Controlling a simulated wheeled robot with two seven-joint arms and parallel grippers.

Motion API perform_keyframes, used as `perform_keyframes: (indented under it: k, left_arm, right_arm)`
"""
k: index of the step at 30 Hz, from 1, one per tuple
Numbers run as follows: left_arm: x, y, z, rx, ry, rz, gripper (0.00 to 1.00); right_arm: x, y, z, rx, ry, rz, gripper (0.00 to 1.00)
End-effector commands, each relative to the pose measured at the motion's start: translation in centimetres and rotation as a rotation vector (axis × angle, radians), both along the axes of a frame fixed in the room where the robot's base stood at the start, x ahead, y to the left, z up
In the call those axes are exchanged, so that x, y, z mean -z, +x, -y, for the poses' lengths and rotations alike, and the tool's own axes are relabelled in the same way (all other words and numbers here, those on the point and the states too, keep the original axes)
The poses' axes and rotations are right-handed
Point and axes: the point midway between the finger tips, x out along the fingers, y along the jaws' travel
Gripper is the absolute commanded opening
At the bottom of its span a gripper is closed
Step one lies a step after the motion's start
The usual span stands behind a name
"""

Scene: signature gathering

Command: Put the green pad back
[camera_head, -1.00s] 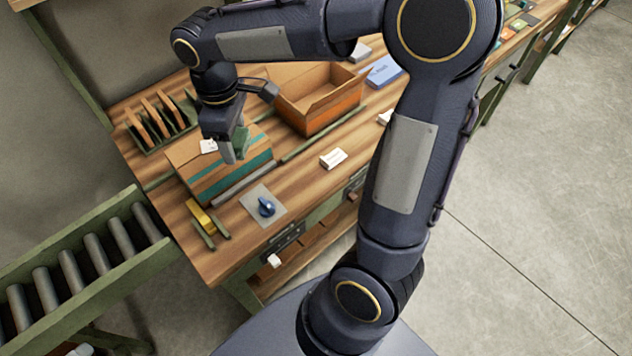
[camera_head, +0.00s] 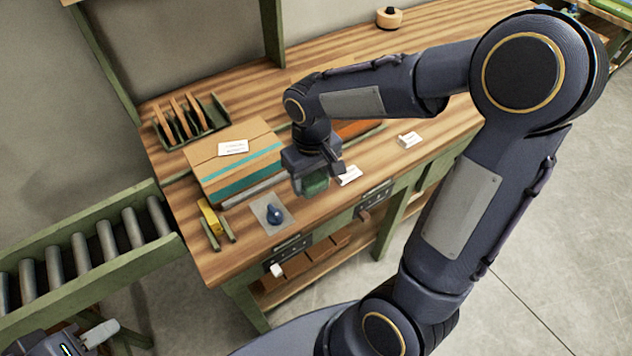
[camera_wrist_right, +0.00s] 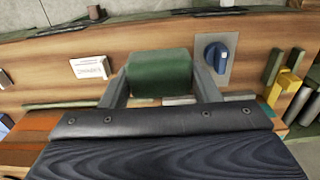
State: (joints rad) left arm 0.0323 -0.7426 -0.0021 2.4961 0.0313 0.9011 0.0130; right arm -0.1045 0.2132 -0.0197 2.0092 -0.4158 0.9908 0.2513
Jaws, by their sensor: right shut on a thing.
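The green pad (camera_head: 315,183) is held in my right gripper (camera_head: 313,186), in front of the cardboard carton and above the bench near its front edge. In the right wrist view the pad (camera_wrist_right: 160,73) sits between the two grey fingers, which are shut on it. The bench top shows beneath it; I cannot tell the exact gap. My left gripper (camera_head: 100,335) shows only partly at the bottom left corner, away from the bench. Its fingers are not clear enough to tell whether they are open.
A taped carton (camera_head: 238,162) with a white label stands left of the pad. A blue knob (camera_head: 274,213) on a grey plate and a yellow item (camera_head: 209,219) lie near the front edge. Small white cards (camera_head: 409,139) stand rightward. A roller conveyor (camera_head: 80,255) is at left.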

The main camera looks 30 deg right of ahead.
Motion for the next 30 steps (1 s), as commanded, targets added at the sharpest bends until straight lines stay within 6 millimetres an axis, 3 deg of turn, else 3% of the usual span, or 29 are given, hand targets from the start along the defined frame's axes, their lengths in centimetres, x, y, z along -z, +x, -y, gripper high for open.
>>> perform_keyframes:
  k: [6, 11, 18, 30]
  left_arm:
    - [-0.4, 0.0, 0.0, 0.0, 0.0, 0.0, 0.36]
    - [-0.5, 0.0, 0.0, 0.0, 0.0, 0.0, 0.36]
    - [-0.6, 0.0, 0.0, 0.0, 0.0, 0.0, 0.36]
    - [-0.2, 0.0, 0.0, 0.0, 0.0, 0.0, 0.36]
  right_arm:
    - [3.4, 2.0, 1.7, -0.001, 0.0, -0.005, 0.38]
    - [4.3, 2.7, 2.2, 0.0, 0.0, -0.004, 0.38]
    - [7.4, 2.9, 2.4, -0.003, 0.0, -0.003, 0.38]
    - [8.1, 2.9, 2.4, -0.002, 0.0, 0.0, 0.38]
